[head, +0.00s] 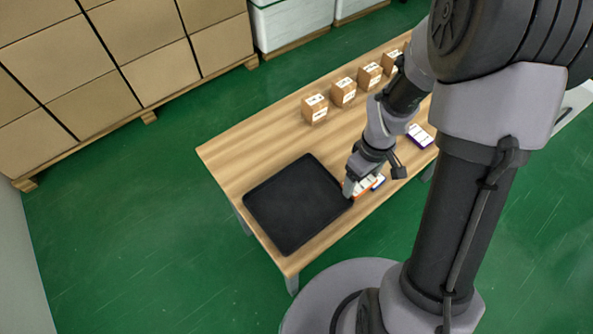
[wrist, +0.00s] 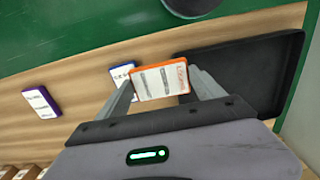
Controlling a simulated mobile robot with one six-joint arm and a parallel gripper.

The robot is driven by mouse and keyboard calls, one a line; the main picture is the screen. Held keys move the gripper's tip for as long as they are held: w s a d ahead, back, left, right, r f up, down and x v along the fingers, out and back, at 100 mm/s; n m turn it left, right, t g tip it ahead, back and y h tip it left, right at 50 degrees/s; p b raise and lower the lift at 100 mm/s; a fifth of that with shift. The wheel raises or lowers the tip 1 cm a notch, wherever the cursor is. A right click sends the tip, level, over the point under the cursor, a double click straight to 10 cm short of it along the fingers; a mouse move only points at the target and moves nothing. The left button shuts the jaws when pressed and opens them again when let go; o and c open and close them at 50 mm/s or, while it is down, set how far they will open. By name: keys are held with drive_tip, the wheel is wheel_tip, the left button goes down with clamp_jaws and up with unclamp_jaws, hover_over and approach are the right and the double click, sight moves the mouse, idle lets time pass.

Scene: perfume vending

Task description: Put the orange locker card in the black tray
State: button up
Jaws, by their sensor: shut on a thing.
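The orange locker card (wrist: 160,81) has a white face with an orange rim. My gripper (wrist: 163,85) is shut on it, with a finger at each side. In the head view the orange card (head: 363,187) shows at my gripper (head: 358,186), beside the right edge of the black tray. The black tray (head: 298,203) lies empty on the table's near left part. It also shows in the wrist view (wrist: 255,70), to the right of the card. Whether the card touches the table cannot be told.
A blue-rimmed card (head: 378,181) lies close beside my gripper. A purple-rimmed card (head: 419,137) lies further right on the wooden table (head: 262,147). Several small cardboard boxes (head: 343,92) stand in a row along the far edge. Table between boxes and tray is clear.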

drive_tip(key=b, duration=0.4)
hover_over(299, 203)
drive_tip(key=shift+d+f, duration=0.3)
drive_tip(key=shift+f, duration=0.35)
drive_tip(key=shift+a+f+b, duration=0.15)
drive_tip(key=shift+f+b, duration=0.55)
drive_tip(key=shift+f, duration=0.3)
drive_tip(key=shift+a+f+b, duration=0.15)
drive_tip(key=shift+f+b, duration=0.5)
drive_tip(key=shift+f, duration=0.3)
drive_tip(key=o, duration=1.3)
drive_tip(key=shift+r, duration=0.1)
drive_tip(key=shift+o, duration=0.2)
drive_tip(key=shift+r, duration=0.1)
wheel_tip(299, 203, up, 12)
drive_tip(key=p, duration=0.6)
drive_tip(key=s+d+r+m+t+y, duration=0.1)
drive_tip(key=s+d+r+m+t, duration=0.2)
drive_tip(key=r, duration=0.6)
drive_tip(key=s+d+r+m+t+y, duration=0.1)
drive_tip(key=s+d+r+m+t, duration=0.1)
drive_tip(key=s+r+m, duration=0.6)
drive_tip(key=shift+d+r+t, duration=0.4)
drive_tip(key=shift+d+r, duration=0.2)
drive_tip(key=shift+d, duration=0.2)
